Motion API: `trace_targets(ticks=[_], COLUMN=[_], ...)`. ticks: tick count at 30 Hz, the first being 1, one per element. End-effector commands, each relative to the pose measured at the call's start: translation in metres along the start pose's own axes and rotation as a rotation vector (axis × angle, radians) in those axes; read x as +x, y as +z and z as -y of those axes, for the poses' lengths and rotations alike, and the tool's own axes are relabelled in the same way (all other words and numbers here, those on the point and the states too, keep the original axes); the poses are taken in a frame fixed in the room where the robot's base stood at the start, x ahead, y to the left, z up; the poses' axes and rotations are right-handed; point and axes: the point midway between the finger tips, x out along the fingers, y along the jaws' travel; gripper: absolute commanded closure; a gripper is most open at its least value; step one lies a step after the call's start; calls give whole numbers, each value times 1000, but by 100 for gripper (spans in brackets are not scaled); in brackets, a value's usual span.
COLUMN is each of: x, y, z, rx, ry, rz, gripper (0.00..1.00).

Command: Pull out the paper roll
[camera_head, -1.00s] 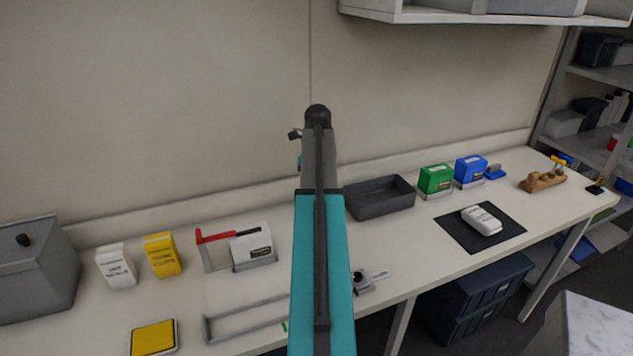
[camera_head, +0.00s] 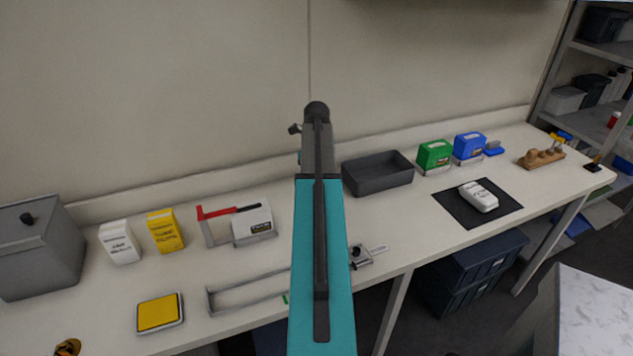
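I cannot pick out a paper roll for sure in this view. My gripper's fingers do not show.
A grey lidded box (camera_head: 38,255), white carton (camera_head: 119,243), yellow carton (camera_head: 164,231) and yellow pad (camera_head: 158,312) are at left. A dark open tray (camera_head: 378,174), green box (camera_head: 434,156), blue box (camera_head: 469,148) and black mat (camera_head: 447,205) are at right.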

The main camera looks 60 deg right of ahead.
Motion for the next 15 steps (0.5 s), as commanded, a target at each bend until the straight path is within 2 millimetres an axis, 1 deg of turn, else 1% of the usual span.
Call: trace_targets(ticks=[1,9,15], x=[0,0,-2], y=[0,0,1], z=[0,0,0], rx=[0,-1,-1], ry=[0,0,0], rz=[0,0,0], gripper=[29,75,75])
